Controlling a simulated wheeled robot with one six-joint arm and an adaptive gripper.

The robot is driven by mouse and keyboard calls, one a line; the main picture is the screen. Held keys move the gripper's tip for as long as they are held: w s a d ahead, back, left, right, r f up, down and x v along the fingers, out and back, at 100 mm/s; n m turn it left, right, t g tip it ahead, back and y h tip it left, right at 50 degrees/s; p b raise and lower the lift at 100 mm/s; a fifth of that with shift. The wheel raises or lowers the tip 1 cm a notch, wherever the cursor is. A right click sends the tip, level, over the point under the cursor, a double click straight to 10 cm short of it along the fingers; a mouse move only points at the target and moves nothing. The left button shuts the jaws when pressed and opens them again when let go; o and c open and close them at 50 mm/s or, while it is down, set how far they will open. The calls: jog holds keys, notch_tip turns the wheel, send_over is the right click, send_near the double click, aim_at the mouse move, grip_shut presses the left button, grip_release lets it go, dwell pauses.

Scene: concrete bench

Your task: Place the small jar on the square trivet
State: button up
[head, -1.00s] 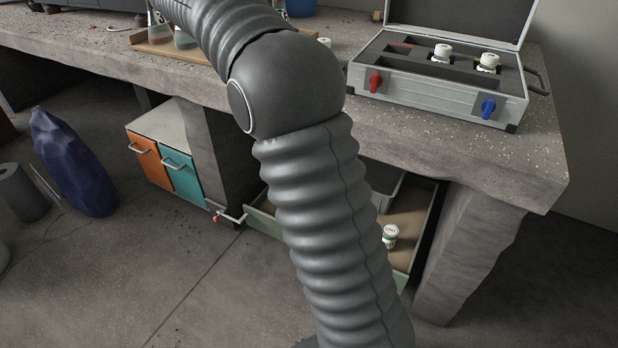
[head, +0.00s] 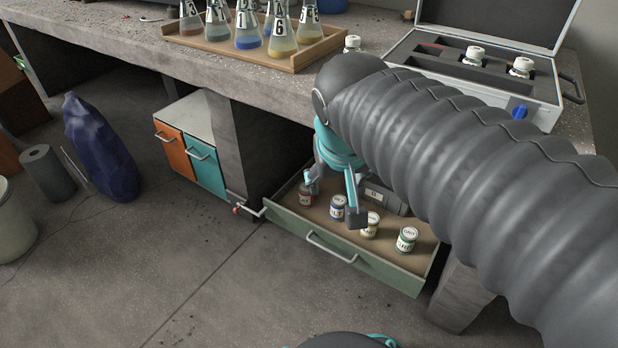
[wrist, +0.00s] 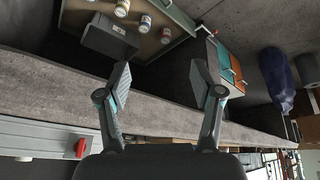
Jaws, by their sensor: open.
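Several small jars with white lids stand in the open drawer: one with a red label (head: 305,194), one blue (head: 338,207), one yellowish (head: 370,225) and one green (head: 407,239). I cannot tell which one the task means. My gripper (head: 333,199) is open and empty, and overlaps the drawer in the head view. In the wrist view my gripper (wrist: 160,80) has its fingers wide apart with no jar between them; drawer jars show beyond at the top left, one of them blue-labelled (wrist: 145,24). I see no square trivet.
The drawer (head: 345,252) also holds a grey box (wrist: 108,38). The concrete bench (head: 215,76) carries a wooden tray (head: 290,62) of flasks, a white-lidded jar (head: 352,44) and an open case (head: 480,80) with white jars. A cabinet (head: 190,137) stands left. The floor in front is clear.

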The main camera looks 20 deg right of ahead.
jog(key=s+a+f+n+y, duration=0.1)
jog(key=s+a+f, duration=0.1)
jog(key=s+f, duration=0.2)
jog(key=shift+s+a+f+n+t+y, duration=0.25)
jog(key=shift+s+f+n+t+y, duration=0.05)
jog(key=shift+s+n+t, duration=0.1)
jog(key=c, duration=0.4)
jog(key=shift+d, duration=0.15)
jog(key=shift+c, duration=0.3)
